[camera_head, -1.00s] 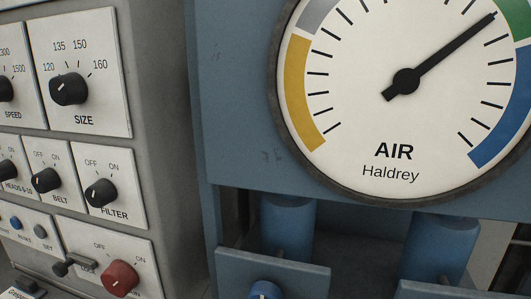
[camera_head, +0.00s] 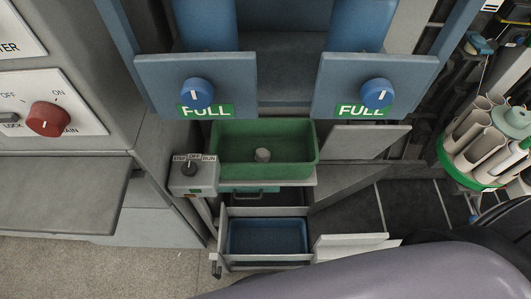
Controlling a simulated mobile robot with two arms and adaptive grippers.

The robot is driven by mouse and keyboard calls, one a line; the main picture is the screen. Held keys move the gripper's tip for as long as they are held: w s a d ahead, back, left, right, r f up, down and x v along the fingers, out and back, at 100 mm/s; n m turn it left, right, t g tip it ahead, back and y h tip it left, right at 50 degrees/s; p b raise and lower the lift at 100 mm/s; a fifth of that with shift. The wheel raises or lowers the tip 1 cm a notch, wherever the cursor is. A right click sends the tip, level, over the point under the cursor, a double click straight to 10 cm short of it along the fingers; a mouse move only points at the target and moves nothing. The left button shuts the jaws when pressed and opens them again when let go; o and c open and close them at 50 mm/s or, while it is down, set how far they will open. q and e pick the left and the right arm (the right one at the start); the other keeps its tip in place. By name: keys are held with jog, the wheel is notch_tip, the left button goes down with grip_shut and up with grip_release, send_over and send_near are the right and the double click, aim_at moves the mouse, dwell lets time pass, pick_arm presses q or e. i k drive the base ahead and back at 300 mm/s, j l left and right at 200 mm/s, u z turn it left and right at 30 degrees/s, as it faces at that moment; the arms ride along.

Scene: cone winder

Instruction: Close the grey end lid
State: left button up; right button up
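A flat grey panel (camera_head: 62,195) lies nearly level at the lower left, sticking out below the control panel of the grey cabinet. It looks like an open lid, but its hinge is not clear. A smaller grey flap (camera_head: 365,141) stands right of the green tray. I cannot tell for certain which of these is the end lid. Neither of my grippers shows in the head view.
A green tray (camera_head: 222,167) with a small pale cylinder sits under two blue knobs marked FULL. An open drawer (camera_head: 224,224) with a blue bin (camera_head: 234,236) is below. A green-based holder of tubes (camera_head: 447,164) stands right. Floor (camera_head: 110,265) is clear at lower left.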

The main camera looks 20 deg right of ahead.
aim_at(347, 142)
jog(key=k+j+z, duration=0.1)
jog(key=z, duration=0.25)
jog(key=k+z, duration=0.15)
jog(key=z, duration=0.2)
jog(key=k+z, duration=0.1)
jog(key=z, duration=0.25)
